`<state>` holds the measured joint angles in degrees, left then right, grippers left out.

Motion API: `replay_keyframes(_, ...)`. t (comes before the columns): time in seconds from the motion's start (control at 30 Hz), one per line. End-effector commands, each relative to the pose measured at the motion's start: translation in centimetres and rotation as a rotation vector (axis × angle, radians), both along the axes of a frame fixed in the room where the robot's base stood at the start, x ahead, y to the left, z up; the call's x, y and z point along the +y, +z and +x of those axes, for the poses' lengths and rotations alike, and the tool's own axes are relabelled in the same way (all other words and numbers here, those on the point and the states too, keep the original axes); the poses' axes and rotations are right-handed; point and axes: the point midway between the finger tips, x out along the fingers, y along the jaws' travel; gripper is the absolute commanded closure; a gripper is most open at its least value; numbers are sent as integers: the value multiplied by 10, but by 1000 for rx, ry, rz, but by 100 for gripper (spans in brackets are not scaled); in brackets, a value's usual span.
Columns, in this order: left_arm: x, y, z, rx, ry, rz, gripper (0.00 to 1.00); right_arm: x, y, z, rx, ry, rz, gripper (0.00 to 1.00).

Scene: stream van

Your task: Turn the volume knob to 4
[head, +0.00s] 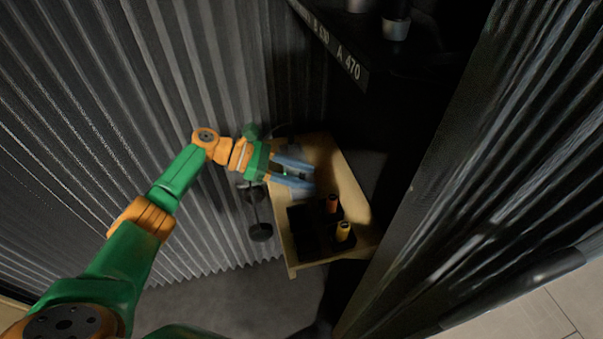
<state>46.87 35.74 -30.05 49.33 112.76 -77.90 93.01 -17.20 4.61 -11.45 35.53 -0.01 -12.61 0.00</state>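My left gripper (308,176) reaches in from the left over the wooden surface (345,185). Its two bluish fingers are spread apart, with a dark gap between them and nothing clearly held. No volume knob or number scale can be made out; the part of the surface under the fingers is hidden by them. My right gripper is not in view.
A dark tray (303,238) on the wooden surface holds a red-topped piece (332,203) and a yellow piece (343,231), close to the fingers. A dark shelf labelled A 470 (347,62) is above. Grey corrugated walls (90,130) stand left; a dark panel (470,150) stands right.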

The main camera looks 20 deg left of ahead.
Motion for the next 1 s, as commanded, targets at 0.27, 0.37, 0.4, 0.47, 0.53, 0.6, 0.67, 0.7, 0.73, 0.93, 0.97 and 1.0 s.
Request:
replay_keyframes(0.27, 28, 9, -7, -2, 5, 2, 49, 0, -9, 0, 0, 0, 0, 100)
replay_keyframes(0.37, 46, 17, -13, -2, 3, 2, 49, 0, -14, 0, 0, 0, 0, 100)
replay_keyframes(0.4, 52, 19, -14, -2, 2, 2, 49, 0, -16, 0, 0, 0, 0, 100)
replay_keyframes(0.47, 59, 23, -16, 0, 2, 1, 49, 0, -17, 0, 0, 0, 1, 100)
replay_keyframes(0.53, 62, 26, -18, 0, 1, 0, 49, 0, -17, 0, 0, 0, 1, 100)
replay_keyframes(0.6, 63, 27, -18, 0, -1, 0, 49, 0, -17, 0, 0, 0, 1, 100)
replay_keyframes(0.67, 63, 27, -18, 0, -1, 0, 49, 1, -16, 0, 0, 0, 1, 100)
replay_keyframes(0.7, 63, 27, -18, 0, -1, 0, 49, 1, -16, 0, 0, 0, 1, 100)
replay_keyframes(0.73, 63, 27, -18, 0, -1, 0, 49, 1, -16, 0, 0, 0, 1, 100)
replay_keyframes(0.93, 63, 27, -18, 0, -1, 0, 49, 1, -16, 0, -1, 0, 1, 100)
replay_keyframes(0.97, 63, 27, -18, 0, -1, 0, 49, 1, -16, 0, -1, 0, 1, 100)
replay_keyframes(1.0, 63, 27, -18, 0, 0, 0, 49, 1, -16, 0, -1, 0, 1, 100)
